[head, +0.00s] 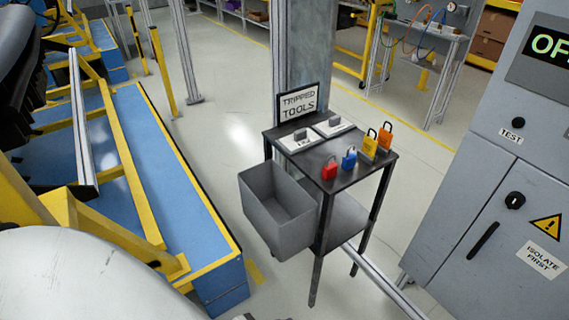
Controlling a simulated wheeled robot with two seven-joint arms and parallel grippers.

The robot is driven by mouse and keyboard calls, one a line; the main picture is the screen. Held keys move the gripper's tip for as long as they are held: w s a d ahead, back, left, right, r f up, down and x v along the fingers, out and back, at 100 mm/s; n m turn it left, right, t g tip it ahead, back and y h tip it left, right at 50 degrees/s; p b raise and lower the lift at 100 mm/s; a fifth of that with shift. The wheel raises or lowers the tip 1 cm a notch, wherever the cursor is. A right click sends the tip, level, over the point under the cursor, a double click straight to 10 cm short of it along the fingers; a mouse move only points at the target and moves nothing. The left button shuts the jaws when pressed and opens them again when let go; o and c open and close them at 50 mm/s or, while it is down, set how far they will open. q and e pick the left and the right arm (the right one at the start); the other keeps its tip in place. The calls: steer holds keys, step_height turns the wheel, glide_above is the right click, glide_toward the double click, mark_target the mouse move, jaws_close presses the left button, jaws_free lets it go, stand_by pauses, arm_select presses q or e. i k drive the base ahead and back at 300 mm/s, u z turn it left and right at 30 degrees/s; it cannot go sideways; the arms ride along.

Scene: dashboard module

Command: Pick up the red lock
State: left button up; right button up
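The red lock (330,168) is a small red padlock with a dark shackle. It stands on the top of a dark metal cart (328,181), near the front edge, left of the other locks. Nothing touches it from above. I make out no gripper fingers in the head view. Dark parts at the upper left edge are cut off, and I cannot tell what they are.
A blue lock (349,158), a yellow lock (370,142) and an orange lock (385,136) stand right of it. A "Tripped Tools" sign (299,103) stands behind. A grey bin (279,208) hangs at the cart's left. A grey cabinet (480,180) stands right.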

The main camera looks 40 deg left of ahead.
mark_target(330, 171)
steer(key=u, duration=1.15)
steer(key=i, duration=0.4)
